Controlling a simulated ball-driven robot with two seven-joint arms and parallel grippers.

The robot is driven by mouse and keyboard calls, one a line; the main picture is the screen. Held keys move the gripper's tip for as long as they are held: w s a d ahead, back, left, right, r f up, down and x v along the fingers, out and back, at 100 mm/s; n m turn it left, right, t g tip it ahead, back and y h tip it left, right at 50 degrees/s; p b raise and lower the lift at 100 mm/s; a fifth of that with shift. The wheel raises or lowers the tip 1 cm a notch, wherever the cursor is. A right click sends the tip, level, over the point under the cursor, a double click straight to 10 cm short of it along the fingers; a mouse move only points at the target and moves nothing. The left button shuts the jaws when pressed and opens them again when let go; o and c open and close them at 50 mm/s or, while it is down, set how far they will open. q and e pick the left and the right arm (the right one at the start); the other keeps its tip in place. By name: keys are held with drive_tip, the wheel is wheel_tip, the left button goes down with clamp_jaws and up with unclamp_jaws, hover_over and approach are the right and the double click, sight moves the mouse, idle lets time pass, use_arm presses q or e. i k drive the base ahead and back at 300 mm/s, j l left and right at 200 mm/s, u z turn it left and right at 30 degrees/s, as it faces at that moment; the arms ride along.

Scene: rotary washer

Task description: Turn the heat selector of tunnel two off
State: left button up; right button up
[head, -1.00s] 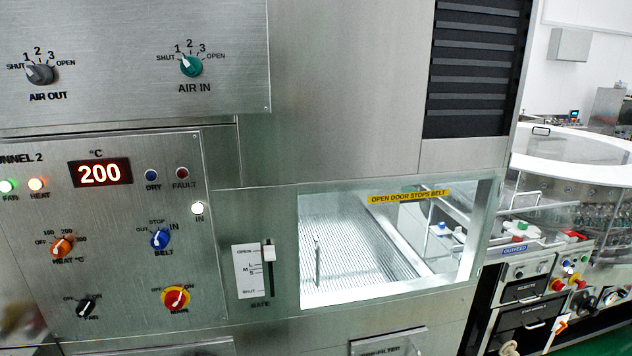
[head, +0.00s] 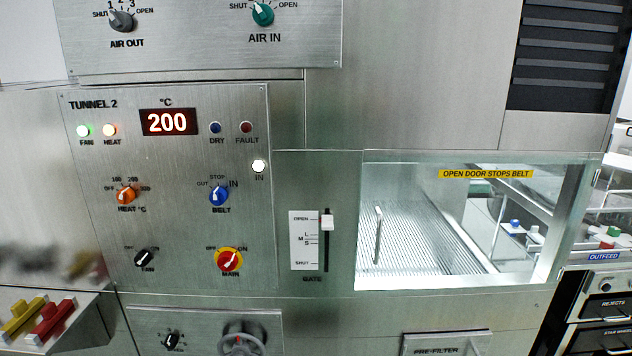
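The tunnel two panel (head: 180,225) is a brushed steel plate at the left of the head view, marked TUNNEL 2. Its heat selector (head: 126,195) is an orange knob marked HEAT °C, with a dial of OFF, 100, 200 and a further mark. Its pointer looks tilted up and to the right, off the OFF mark, but the exact mark is too small to tell. The red display (head: 167,122) reads 200. Neither gripper is in view.
Nearby on the panel are the black fan knob (head: 144,258), the blue belt knob (head: 219,196) and the red and yellow main switch (head: 229,260). A glass door (head: 470,225) and gate slider (head: 327,223) are to the right. Red and yellow handles (head: 50,318) stick out at lower left.

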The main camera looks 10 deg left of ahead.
sight(125, 195)
drive_tip(key=u, duration=1.2)
